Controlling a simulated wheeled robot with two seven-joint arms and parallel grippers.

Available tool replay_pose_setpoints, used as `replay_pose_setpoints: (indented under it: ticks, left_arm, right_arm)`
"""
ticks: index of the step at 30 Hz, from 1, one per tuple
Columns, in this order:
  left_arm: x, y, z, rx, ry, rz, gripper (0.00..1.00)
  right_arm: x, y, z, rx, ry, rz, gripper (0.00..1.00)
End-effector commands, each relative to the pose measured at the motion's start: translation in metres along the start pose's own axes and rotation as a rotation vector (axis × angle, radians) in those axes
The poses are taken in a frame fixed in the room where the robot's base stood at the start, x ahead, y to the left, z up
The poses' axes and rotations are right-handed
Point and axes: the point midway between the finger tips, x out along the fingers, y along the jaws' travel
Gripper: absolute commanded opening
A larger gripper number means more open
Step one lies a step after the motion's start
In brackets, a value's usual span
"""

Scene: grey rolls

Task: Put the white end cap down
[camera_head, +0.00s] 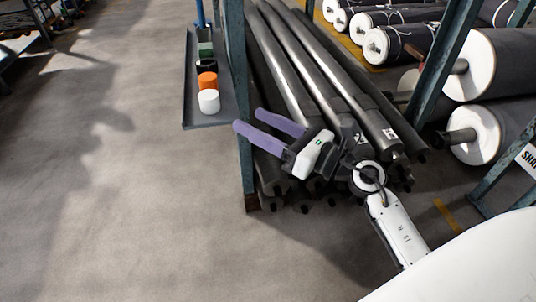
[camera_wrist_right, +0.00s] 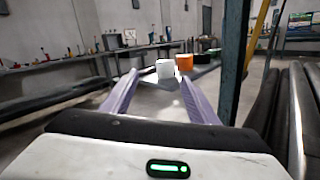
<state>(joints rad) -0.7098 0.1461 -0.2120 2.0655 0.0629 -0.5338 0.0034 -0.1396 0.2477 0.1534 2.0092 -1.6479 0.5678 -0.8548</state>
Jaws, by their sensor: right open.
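The white end cap (camera_head: 208,101) stands at the near end of a narrow grey shelf (camera_head: 192,112), in front of an orange cap (camera_head: 207,80). My right gripper (camera_head: 247,120) is open, its two purple fingers pointing left toward the white cap. In the head view its fingertips are right of the cap and apart from it. In the right wrist view the white cap (camera_wrist_right: 165,70) shows beyond and between the fingertips (camera_wrist_right: 158,76), with the orange cap (camera_wrist_right: 184,62) to its right. Nothing is between the fingers. My left gripper is not in view.
A teal rack post (camera_head: 240,100) rises beside the shelf, close to my right fingers. Long dark rolls (camera_head: 300,75) lie under my right gripper and arm. A black item (camera_head: 206,66) and a green one (camera_head: 205,50) stand farther back on the shelf. Floor left is clear.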

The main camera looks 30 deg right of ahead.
Motion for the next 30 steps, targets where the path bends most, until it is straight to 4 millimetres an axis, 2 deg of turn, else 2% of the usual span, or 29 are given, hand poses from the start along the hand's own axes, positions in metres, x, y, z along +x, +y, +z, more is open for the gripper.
replay_pose_setpoints:
  ticks: [2,5,8,11,13,15,18,21,24,30]
  left_arm:
    - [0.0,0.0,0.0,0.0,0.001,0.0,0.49]
    - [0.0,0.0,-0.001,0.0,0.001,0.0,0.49]
    - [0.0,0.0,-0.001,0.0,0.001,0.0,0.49]
    - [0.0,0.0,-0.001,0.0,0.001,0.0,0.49]
    - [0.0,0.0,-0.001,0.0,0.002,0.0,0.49]
    - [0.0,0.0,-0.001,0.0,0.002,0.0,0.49]
    - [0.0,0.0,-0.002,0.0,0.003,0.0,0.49]
    - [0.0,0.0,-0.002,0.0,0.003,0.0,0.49]
    - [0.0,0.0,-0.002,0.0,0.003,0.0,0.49]
    - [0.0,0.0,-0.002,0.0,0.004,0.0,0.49]
  right_arm:
    - [-0.008,0.008,-0.006,0.272,-0.071,-0.013,0.54]
    - [-0.025,0.006,-0.021,0.727,-0.175,-0.072,0.54]
    - [-0.047,-0.004,-0.056,1.207,-0.263,-0.186,0.54]
    - [-0.075,-0.01,-0.114,1.68,-0.334,-0.36,0.54]
    - [-0.099,-0.003,-0.163,1.991,-0.376,-0.514,0.54]
    - [-0.123,0.014,-0.211,2.262,-0.413,-0.684,0.54]
    - [-0.153,0.047,-0.264,2.549,-0.45,-0.916,0.54]
    - [-0.173,0.075,-0.294,2.715,-0.471,-1.085,0.54]
    - [-0.183,0.091,-0.307,2.794,-0.48,-1.175,0.54]
    - [-0.185,0.095,-0.31,2.813,-0.483,-1.199,0.54]
